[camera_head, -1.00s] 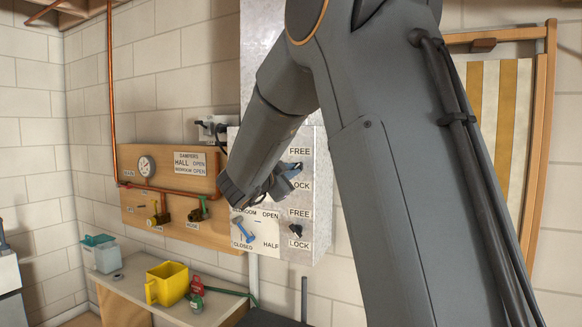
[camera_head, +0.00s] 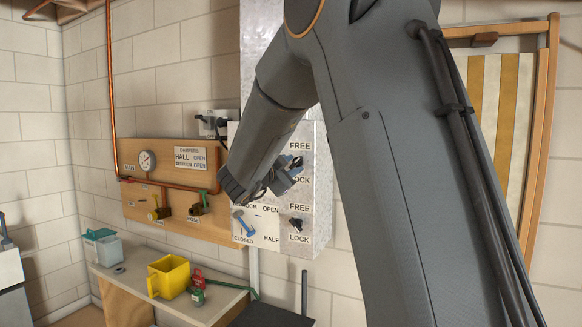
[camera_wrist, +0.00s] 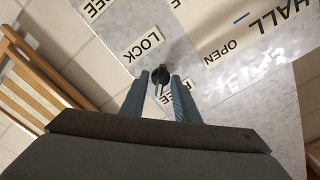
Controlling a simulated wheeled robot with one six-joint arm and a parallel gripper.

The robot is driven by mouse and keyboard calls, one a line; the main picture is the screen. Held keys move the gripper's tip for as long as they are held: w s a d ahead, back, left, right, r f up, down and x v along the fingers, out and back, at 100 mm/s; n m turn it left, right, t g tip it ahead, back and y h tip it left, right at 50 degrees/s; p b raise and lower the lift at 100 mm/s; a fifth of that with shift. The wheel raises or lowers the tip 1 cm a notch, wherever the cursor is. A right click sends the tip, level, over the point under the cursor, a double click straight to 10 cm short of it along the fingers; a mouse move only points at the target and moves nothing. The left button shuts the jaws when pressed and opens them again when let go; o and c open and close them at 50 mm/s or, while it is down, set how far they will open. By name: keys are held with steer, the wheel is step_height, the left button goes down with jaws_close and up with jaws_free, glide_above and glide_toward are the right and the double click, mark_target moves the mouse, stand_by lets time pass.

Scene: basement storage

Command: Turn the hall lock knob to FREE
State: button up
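The hall lock knob (camera_head: 297,161) is a small dark knob on the upper right of the grey metal damper box (camera_head: 318,215), between a FREE label and a LOCK label. It also shows in the wrist view (camera_wrist: 160,73), between the tips of two blue fingers. My gripper (camera_head: 287,176) is at the box front, and in the wrist view (camera_wrist: 160,76) its fingers stand apart, one on each side of the knob. I cannot tell whether they touch it. The FREE label (camera_wrist: 178,94) is partly hidden by a finger. The knob's exact pointing is unclear.
A second lock knob (camera_head: 296,224) sits below with its own FREE and LOCK labels. The hall dial is hidden behind my arm.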

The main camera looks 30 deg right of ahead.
steer(key=b+v, duration=0.2)
steer(key=v, duration=0.6)
steer(key=shift+b, duration=0.35)
steer(key=s+a+f+n+y, duration=0.1)
steer(key=a+f+n+y, duration=0.55)
steer(key=f, duration=0.35)
steer(key=s+a+f+n+y, duration=0.1)
steer(key=a+f+n+y, duration=0.55)
steer(key=f, duration=0.45)
steer(key=s+f+n+g, duration=0.2)
steer(key=s+f, duration=0.3)
steer(key=s, duration=0.3)
steer(key=s+f+n+g, duration=0.2)
steer(key=s+f+g, duration=0.2)
steer(key=s, duration=0.5)
steer(key=s+f+n+g+y, duration=0.1)
steer(key=s+f+n+g, duration=0.1)
steer(key=s+f, duration=0.5)
steer(key=shift+s+d+g+b, duration=0.25)
steer(key=shift+s+g+b, duration=0.05)
steer(key=shift+s+g, duration=0.5)
steer(key=shift+w+f, duration=0.1)
